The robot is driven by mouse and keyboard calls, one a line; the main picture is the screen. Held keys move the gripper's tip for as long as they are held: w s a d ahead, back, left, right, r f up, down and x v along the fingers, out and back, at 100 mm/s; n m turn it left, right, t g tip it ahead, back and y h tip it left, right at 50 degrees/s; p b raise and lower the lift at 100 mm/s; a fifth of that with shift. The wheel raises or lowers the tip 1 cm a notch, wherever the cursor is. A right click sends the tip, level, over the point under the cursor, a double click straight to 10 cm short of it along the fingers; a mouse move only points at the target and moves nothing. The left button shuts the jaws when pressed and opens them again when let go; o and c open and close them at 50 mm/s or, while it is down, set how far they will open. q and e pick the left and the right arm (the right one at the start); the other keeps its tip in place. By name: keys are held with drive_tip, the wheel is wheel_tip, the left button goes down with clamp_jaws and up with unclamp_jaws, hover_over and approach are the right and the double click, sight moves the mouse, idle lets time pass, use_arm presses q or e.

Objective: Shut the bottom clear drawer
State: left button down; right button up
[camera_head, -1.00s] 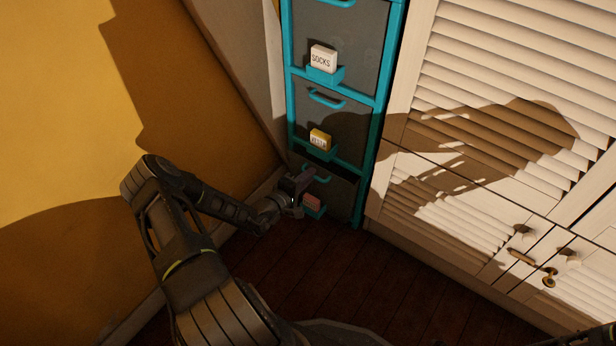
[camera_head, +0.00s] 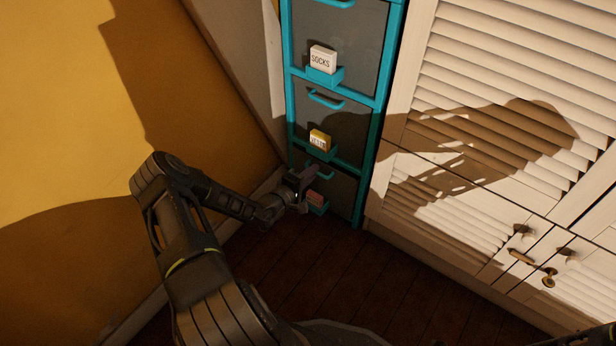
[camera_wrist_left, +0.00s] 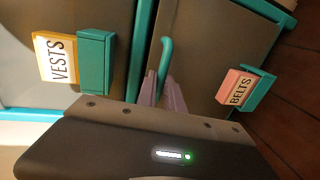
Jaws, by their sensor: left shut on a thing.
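The bottom clear drawer (camera_head: 342,194) is a dark see-through front at the foot of the teal-framed drawer unit, with a teal handle (camera_head: 321,171) and a pink BELTS card (camera_head: 315,197) in a teal holder. It looks almost level with the frame; any small gap is hard to tell. My left gripper (camera_head: 308,176) is at this front and shut on the handle. In the left wrist view its purple fingers (camera_wrist_left: 163,95) close around the lower end of the teal handle (camera_wrist_left: 165,60), with the BELTS card (camera_wrist_left: 236,90) at the right. My right gripper is not seen.
Above is a drawer with a yellow VESTS card (camera_head: 319,138), then one with a white SOCKS card (camera_head: 322,60). The white louvred wardrobe (camera_head: 470,190) stands close at right. A yellow wall (camera_head: 60,120) is at left. The wooden floor (camera_head: 330,280) in front is clear.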

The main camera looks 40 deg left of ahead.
use_arm(q)
drive_tip(key=shift+w+a+r, duration=0.1)
drive_tip(key=shift+w, duration=1.1)
drive_tip(key=c, duration=1.5)
unclamp_jaws()
